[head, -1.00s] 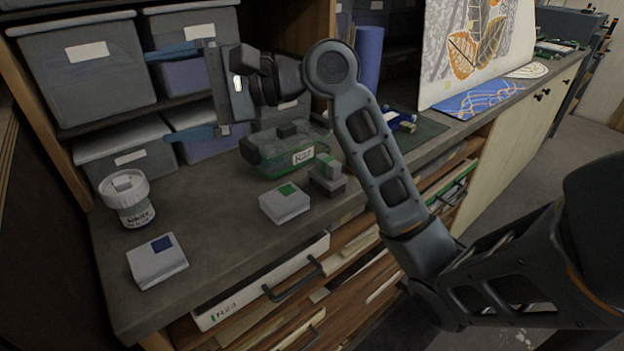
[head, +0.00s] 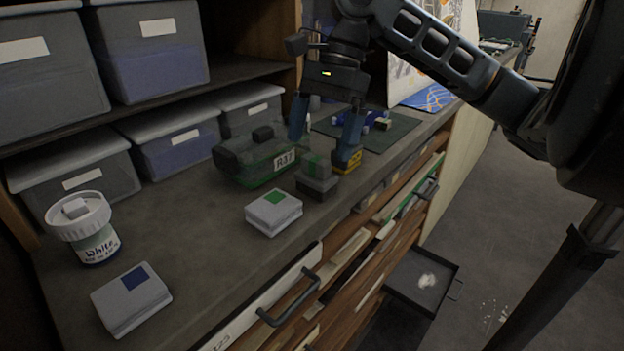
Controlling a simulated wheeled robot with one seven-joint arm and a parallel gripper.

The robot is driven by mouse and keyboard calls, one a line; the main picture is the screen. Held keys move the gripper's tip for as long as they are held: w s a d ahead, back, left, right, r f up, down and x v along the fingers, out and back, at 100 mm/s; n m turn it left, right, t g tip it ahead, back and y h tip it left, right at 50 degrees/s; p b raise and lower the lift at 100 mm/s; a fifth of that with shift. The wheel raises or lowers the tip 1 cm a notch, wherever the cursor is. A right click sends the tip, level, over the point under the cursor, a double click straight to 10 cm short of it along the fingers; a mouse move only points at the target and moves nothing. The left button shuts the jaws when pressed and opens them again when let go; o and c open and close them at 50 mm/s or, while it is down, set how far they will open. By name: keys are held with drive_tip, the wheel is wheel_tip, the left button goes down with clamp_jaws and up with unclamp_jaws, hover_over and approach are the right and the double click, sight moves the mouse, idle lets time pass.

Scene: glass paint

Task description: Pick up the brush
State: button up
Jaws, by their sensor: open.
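My gripper (head: 320,146) points down over the worktop with its two blue fingers apart, and nothing shows held between them. A grey block with a green top (head: 317,180) stands just in front of and below the gap between the fingers. I cannot make out for sure which item is the brush.
A grey box with a green label (head: 273,212), one with a blue label (head: 131,299) and a white-lidded jar (head: 87,230) stand on the left worktop (head: 205,238). Storage bins (head: 180,140) line the back. A dark mat (head: 398,133) holds small blue items. A drawer handle (head: 289,300) sticks out below.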

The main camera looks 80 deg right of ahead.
sight(317, 158)
drive_tip(key=x, duration=0.6)
drive_tip(key=shift+s+a+f, duration=0.15)
drive_tip(key=shift+a, duration=0.15)
drive_tip(key=shift+c, duration=0.4)
drive_tip(key=c, duration=1.1)
